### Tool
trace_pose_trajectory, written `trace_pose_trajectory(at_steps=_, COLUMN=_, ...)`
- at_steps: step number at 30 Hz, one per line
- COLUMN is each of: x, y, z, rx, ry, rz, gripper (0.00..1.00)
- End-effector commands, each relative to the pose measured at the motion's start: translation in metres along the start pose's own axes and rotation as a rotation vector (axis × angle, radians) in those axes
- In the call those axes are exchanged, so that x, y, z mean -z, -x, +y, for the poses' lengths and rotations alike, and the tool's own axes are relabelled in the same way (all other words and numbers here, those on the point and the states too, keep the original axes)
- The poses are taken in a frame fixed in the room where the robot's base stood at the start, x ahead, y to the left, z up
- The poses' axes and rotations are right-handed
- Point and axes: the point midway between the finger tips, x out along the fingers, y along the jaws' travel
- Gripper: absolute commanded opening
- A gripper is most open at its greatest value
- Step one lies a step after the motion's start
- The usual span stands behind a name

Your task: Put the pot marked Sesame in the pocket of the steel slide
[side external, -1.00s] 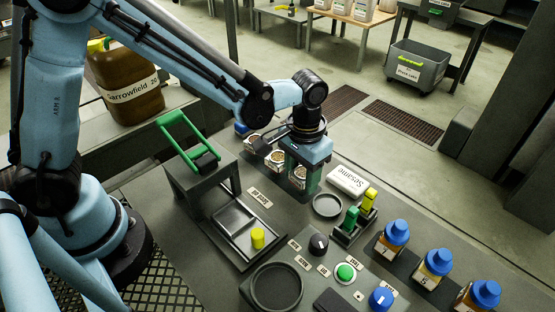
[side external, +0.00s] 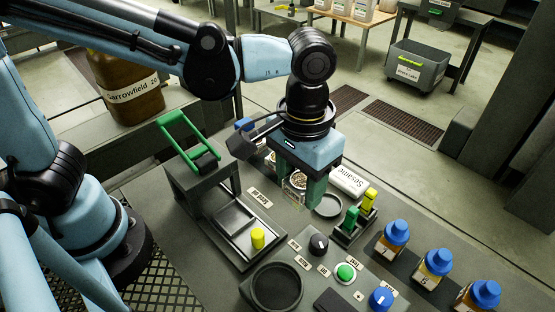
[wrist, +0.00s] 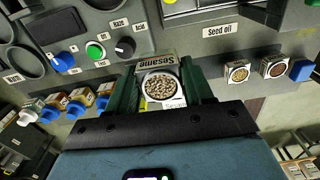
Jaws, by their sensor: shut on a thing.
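My gripper (side external: 299,188) is shut on a small clear pot of pale seeds (side external: 297,181), held upright between its green fingers. In the wrist view the pot (wrist: 160,88) has an open top, and part of a white label reading "Sesame" shows on its side. It appears to be held above the bench. The steel slide (side external: 236,221) lies left of the gripper in the side view, with a yellow knob (side external: 257,238) at its near end. Its shallow square recess looks empty.
Two other seed pots (wrist: 237,72) (wrist: 277,67) stand to the right in the wrist view. A Sesame sign (side external: 347,181), a round dish (side external: 327,205) and green and yellow levers (side external: 351,219) are close by. A green-handled press (side external: 185,140) stands beyond the slide.

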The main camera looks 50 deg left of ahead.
Motion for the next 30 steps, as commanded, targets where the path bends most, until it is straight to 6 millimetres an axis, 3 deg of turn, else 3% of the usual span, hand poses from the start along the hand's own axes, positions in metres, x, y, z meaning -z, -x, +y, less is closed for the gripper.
trace_pose_trajectory(at_steps=5, x=-0.010, y=0.001, z=-0.013, rx=0.000, ry=0.199, rz=0.000, gripper=0.16)
trace_pose_trajectory(at_steps=21, x=-0.054, y=-0.013, z=-0.075, rx=0.002, ry=1.250, rz=0.001, gripper=0.16)
trace_pose_trajectory(at_steps=30, x=-0.068, y=-0.020, z=-0.091, rx=0.003, ry=1.572, rz=0.001, gripper=0.16)
